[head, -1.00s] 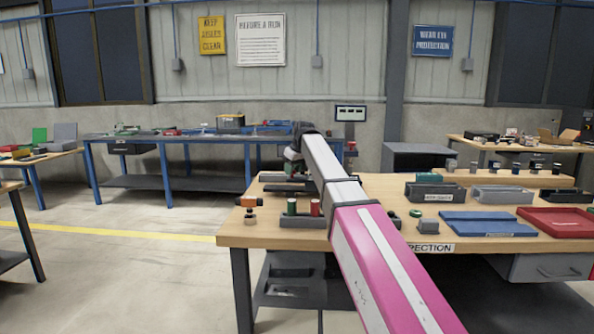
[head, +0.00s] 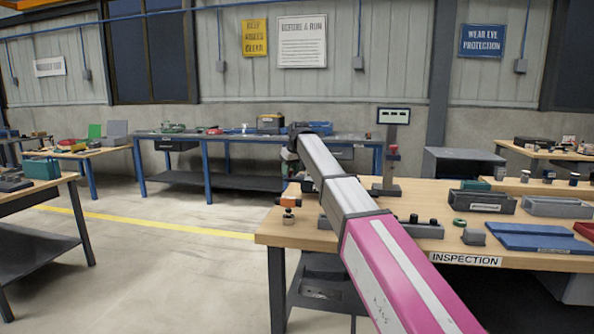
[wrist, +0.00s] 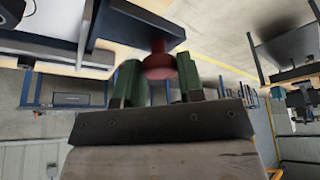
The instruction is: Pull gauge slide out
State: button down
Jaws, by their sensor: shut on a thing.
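My gripper (wrist: 160,78) shows in the wrist view, its two green fingers closed on either side of a red knob (wrist: 159,66). The knob sits against a dark block (wrist: 140,22), which looks like the gauge slide; how far the slide is out cannot be told. In the head view my arm covers the gripper, the knob it holds and the slide. A gauge stand (head: 387,188) with a white display (head: 394,116) and a red part (head: 393,152) stands on the inspection bench, right of my arm.
The inspection bench (head: 270,237) holds an orange-topped item (head: 288,202) near its left corner, a grey bin (head: 481,201) and a blue tray (head: 535,237). A blue-legged bench (head: 228,162) stands behind. The floor (head: 175,265) left of the inspection bench is clear.

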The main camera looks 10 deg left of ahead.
jog(key=shift+a, duration=0.3)
jog(key=c, duration=0.8)
grip_release()
jog(key=shift+o, duration=0.2)
jog(key=v, duration=1.1)
jog(key=shift+s+f, duration=0.1)
